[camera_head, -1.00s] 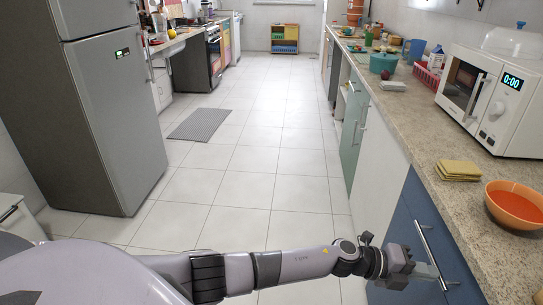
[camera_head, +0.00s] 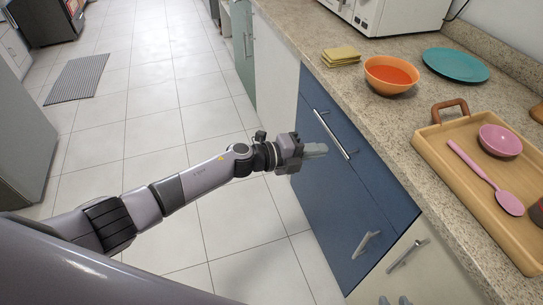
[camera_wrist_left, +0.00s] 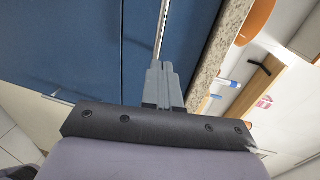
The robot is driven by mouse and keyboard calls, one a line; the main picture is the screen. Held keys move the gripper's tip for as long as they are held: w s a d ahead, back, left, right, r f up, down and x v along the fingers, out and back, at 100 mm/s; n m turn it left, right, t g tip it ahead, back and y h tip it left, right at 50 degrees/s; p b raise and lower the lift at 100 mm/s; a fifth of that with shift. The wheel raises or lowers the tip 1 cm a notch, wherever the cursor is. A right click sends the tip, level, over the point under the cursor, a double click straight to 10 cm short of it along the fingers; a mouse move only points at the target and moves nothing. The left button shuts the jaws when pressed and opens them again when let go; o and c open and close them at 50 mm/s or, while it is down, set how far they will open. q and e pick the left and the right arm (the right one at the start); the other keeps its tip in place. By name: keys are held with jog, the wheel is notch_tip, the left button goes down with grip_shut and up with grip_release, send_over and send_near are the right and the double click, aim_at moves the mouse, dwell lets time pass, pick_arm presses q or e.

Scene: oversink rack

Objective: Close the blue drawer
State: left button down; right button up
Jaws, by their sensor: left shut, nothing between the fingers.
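The blue drawer (camera_head: 363,161) is the upper front of a blue cabinet below the counter, with a long metal bar handle (camera_head: 332,134). Its front looks nearly level with the cabinet; I cannot tell whether a small gap is left. In the left wrist view the drawer front (camera_wrist_left: 140,35) and its handle (camera_wrist_left: 162,30) lie just ahead of the fingers. My left gripper (camera_head: 318,150) is shut and empty, its fingertips at the drawer front beside the handle. I cannot tell whether they touch it. The wrist view shows both fingers (camera_wrist_left: 160,78) together. My right gripper is not in view.
A blue door (camera_head: 330,205) with its own handle is below the drawer. On the counter are an orange bowl (camera_head: 390,76), yellow cloths (camera_head: 341,57), a teal plate (camera_head: 456,64) and a wooden tray (camera_head: 450,205). The tiled floor (camera_head: 150,110) is clear left of the cabinets.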

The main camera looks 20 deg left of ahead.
pick_arm(q)
jog(key=p+v, duration=0.1)
jog(key=v, duration=0.8)
jog(key=shift+s+a, duration=0.25)
jog(key=shift+a, duration=0.1)
jog(key=shift+f, duration=0.1)
jog(key=s+a+f+n+y+p, duration=0.1)
jog(key=s+a+f+n+y, duration=0.2)
jog(key=s+n, duration=0.4)
jog(key=s+a+f+n+t+y+p, duration=0.1)
jog(key=s+a+f+n+y, duration=0.2)
jog(key=s+n, duration=0.5)
jog(key=s+a+f+n+y, duration=0.3)
jog(key=s+n, duration=0.4)
jog(key=n, duration=0.4)
jog(key=shift+s+f+n+t+y+p, duration=0.3)
jog(key=shift+f+n+y+p, duration=0.1)
jog(key=shift+y, duration=0.5)
jog(key=shift+a, duration=0.15)
